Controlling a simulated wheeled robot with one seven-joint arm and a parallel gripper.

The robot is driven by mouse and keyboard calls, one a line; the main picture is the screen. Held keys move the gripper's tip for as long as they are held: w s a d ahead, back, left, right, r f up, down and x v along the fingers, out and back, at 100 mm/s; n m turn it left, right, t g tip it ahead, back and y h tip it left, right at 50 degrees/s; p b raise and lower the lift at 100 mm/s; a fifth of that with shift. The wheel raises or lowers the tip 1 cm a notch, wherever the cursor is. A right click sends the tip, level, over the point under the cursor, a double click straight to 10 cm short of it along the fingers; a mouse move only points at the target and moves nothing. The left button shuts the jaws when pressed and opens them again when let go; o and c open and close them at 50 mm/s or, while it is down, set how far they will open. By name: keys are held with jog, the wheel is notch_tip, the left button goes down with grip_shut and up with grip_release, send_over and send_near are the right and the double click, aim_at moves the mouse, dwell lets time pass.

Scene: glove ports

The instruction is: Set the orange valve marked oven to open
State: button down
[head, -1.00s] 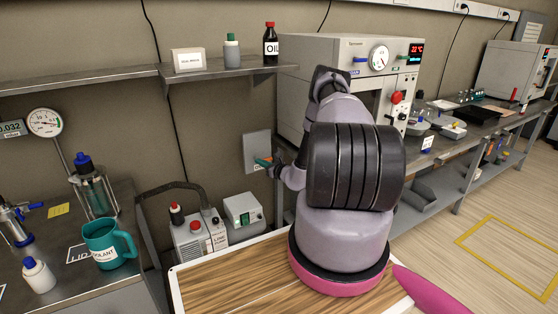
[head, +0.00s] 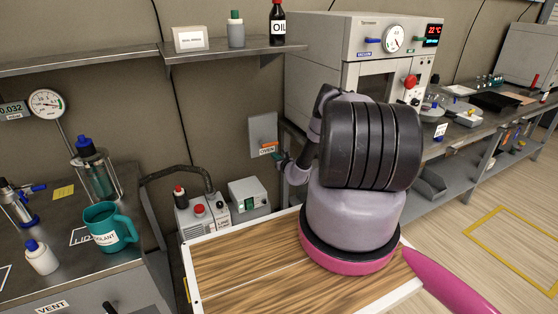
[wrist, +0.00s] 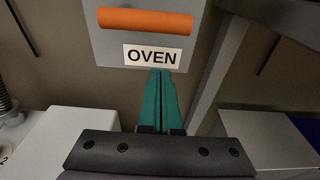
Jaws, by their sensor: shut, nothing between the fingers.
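The orange valve handle (head: 268,145) is on a grey wall plate (head: 262,129), with a white OVEN label (head: 267,153) below it. In the wrist view the handle (wrist: 146,20) lies horizontal across the plate, above the OVEN label (wrist: 153,56). My gripper (wrist: 160,74) has teal fingers, shut together and empty. Its tips show just below the label, apart from the handle in the picture. In the head view my gripper (head: 278,156) is at the lower right of the plate, and my arm hides part of the area beside it.
The grey oven cabinet (head: 355,45) stands right of the plate. A pump (head: 203,217) and a small white box (head: 249,195) stand below. A shelf (head: 235,48) with bottles hangs above. A grey post (wrist: 218,70) rises close to the right of my fingers.

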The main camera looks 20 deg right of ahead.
jog(key=shift+s+r, duration=0.15)
jog(key=shift+r, duration=0.85)
jog(key=shift+s+r, duration=0.1)
jog(key=shift+r, duration=0.9)
